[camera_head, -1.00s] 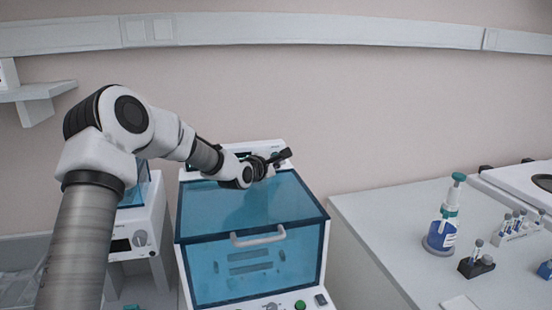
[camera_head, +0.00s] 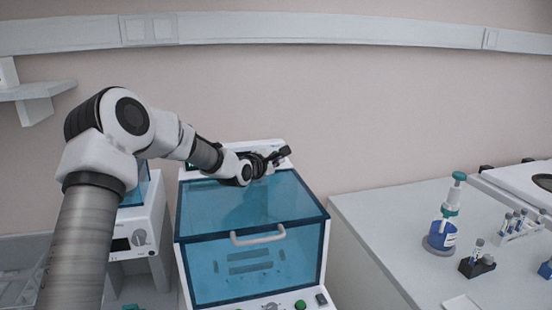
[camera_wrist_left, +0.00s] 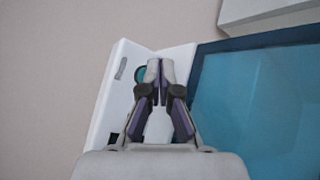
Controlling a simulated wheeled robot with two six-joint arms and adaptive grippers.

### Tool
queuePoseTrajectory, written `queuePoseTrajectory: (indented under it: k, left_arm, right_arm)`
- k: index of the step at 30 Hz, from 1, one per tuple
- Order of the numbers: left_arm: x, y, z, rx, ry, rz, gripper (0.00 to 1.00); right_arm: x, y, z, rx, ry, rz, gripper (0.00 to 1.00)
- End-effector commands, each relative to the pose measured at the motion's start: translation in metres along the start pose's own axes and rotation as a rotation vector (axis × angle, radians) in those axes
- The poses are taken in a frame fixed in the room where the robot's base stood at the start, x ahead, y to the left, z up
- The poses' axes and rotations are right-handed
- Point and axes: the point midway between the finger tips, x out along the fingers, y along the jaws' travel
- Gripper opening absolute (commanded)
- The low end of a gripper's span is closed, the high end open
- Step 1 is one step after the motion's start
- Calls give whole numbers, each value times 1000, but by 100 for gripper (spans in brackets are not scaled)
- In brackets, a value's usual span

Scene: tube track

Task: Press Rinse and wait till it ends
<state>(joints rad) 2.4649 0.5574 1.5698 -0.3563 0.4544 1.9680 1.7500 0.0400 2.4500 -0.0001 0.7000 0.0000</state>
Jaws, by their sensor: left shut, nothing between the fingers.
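The machine (camera_head: 327,240) is a white box with a clear blue lid (camera_head: 250,205) that is closed and has a white handle (camera_head: 258,236). Its white rear panel stands behind the lid. My left gripper (camera_head: 284,153) is over that panel, shut and empty. In the left wrist view the gripper (camera_wrist_left: 159,66) points at the panel (camera_wrist_left: 125,75), with a round teal button (camera_wrist_left: 140,73) just beside the fingertips. I cannot tell whether the fingertips touch the button. No Rinse label can be read, and the panel's display is mostly hidden by the gripper. My right gripper is out of view.
A green button (camera_head: 300,304) and a black switch sit on the machine's front. Another white device (camera_head: 138,238) stands at the left.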

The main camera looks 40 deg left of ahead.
Motion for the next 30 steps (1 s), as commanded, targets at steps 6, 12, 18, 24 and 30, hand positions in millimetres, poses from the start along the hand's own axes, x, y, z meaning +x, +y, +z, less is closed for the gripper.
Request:
queuePoseTrajectory:
  k: [6,12,18,24,30]
  left_arm:
    - [1,0,-1,0,0,0,0]
    - [2,2,-2,0,0,0,0]
    - [4,3,-3,0,0,0,0]
    - [6,4,-4,0,0,0,0]
    - [6,5,-5,0,0,0,0]
  right_arm:
    - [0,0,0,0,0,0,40]
    - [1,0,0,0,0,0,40]
    - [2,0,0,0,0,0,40]
    - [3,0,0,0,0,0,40]
    - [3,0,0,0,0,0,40]
